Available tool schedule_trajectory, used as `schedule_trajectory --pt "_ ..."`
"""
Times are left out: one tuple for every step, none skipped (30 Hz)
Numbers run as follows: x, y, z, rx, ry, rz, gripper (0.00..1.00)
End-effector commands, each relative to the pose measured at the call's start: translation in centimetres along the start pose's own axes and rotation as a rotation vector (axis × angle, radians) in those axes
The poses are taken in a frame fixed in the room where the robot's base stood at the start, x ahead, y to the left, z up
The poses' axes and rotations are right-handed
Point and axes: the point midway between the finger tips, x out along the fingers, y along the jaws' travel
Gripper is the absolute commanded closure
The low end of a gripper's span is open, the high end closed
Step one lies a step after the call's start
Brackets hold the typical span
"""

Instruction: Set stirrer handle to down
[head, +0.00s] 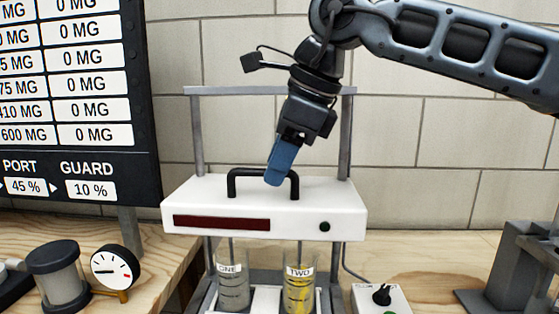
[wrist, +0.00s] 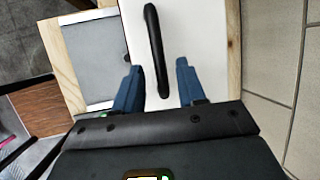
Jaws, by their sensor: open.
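The stirrer is a white box (head: 345,205) with a dark red display and a black stirrer handle (head: 262,171) arching over its top. It sits above two beakers, ONE (head: 232,290) and TWO (head: 299,293). My gripper (head: 275,180) is at the right part of the handle, its blue fingers pointing down and hiding some of the bar. In the wrist view the handle (wrist: 156,50) runs lengthwise and its near end lies between the two open fingers (wrist: 155,85), apart from both of them.
A metal frame (head: 198,135) with uprights and a top bar stands behind the stirrer. A dark display board (head: 75,100) is at left, with a gauge (head: 115,268) below it. A control box with a black knob (head: 381,294) is at lower right. A grey stand (head: 515,270) is at far right.

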Motion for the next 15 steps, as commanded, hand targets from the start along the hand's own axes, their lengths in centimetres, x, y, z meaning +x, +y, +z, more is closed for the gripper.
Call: schedule_trajectory --pt "-0.4 -0.1 0.0 0.000 0.000 -0.002 0.60" --pt "-0.7 -0.1 0.0 0.000 0.000 -0.002 0.60" --pt "-1.2 -0.1 0.0 0.000 0.000 -0.003 0.60" --pt "-1.6 -0.1 0.0 0.000 0.000 -0.003 0.60" --pt "-2.1 -0.1 0.0 0.000 0.000 -0.004 0.60" --pt "-2.8 -0.1 0.0 -0.001 -0.001 -0.004 0.60" --pt "-3.3 -0.1 0.0 -0.001 0.000 -0.004 0.60" --pt "-3.8 -0.1 0.0 -0.001 0.000 -0.004 0.60" --pt "-4.4 -0.1 0.0 0.000 0.001 -0.003 0.60" --pt "-4.9 -0.1 -0.1 0.000 0.001 -0.003 0.60" --pt "-5.4 0.0 0.0 0.000 0.001 -0.003 0.60" --pt "-5.9 -0.1 0.0 0.000 0.001 -0.003 0.60" --pt "-6.3 -0.1 0.0 0.000 0.001 -0.003 0.60" --pt "-6.6 0.0 0.0 0.000 0.000 -0.002 0.60" --pt "-6.9 0.0 0.0 0.000 0.000 -0.001 0.60"
